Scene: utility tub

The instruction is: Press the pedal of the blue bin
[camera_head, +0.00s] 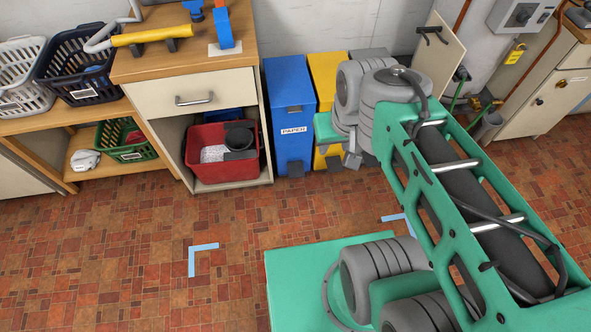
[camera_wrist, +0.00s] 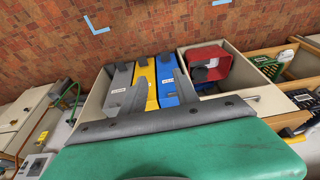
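The blue bin (camera_head: 288,115), labelled PAPER, stands upright against the back wall, right of the wooden cabinet. Its dark pedal (camera_head: 295,170) sticks out at the floor in front.
The yellow bin (camera_head: 325,78) stands right of the blue one, partly behind my arm. A grey bin (camera_wrist: 120,80) shows beyond it in the wrist view. A red tub (camera_head: 205,168) sits in the open cabinet (camera_head: 262,182). The tiled floor (camera_head: 150,240) in front is clear.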

